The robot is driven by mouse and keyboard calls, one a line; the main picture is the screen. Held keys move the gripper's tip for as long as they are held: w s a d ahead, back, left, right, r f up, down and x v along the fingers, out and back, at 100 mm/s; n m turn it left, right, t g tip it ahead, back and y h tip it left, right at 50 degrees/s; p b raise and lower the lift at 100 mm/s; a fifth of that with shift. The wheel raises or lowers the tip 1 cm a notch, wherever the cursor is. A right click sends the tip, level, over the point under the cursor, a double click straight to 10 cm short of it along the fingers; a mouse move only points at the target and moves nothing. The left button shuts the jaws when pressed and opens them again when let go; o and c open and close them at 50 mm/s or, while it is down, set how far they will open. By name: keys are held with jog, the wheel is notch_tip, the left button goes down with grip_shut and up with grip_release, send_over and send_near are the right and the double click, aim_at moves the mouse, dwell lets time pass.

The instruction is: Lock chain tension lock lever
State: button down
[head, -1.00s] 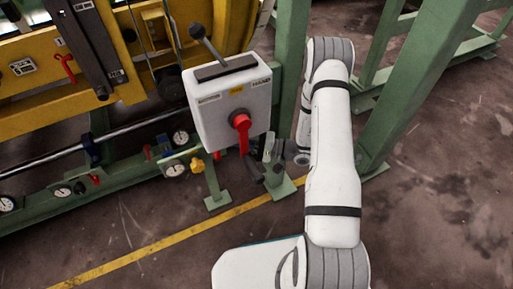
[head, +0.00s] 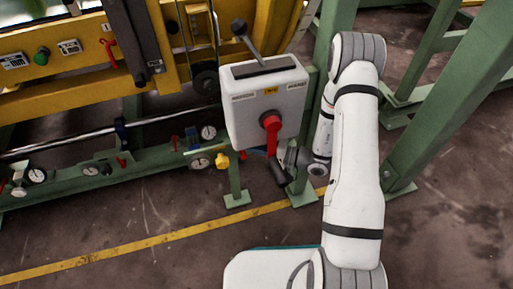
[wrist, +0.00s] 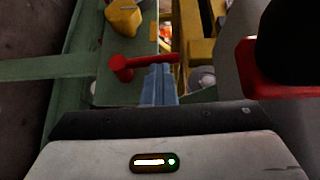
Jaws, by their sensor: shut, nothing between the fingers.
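A small red lever (wrist: 140,62) lies across a green beam in the wrist view, beside a yellow knob (wrist: 122,18). In the head view the small red lever (head: 243,155) shows only slightly beside the yellow knob (head: 222,161), under the grey box. The pictures do not label which lever is the chain tension lock lever. My gripper (wrist: 160,72) is shut and empty, its blue-grey fingertips overlapping the right part of the red lever in the wrist view; contact cannot be told. In the head view its fingertips are hidden behind the large handle.
A grey switch box (head: 262,105) carries a large red handle with a black grip (head: 271,140), close to my gripper. The same handle's red part (wrist: 252,75) shows at right in the wrist view. Green posts (head: 440,100) stand right of my arm. The floor in front is open.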

jog(key=shift+s+a, duration=0.15)
jog(key=shift+a, duration=0.1)
jog(key=d+p, duration=0.2)
jog(key=d, duration=1.1)
jog(key=shift+s+d+r, duration=0.3)
jog(key=shift+s+r, duration=0.05)
jog(key=shift+s, duration=0.1)
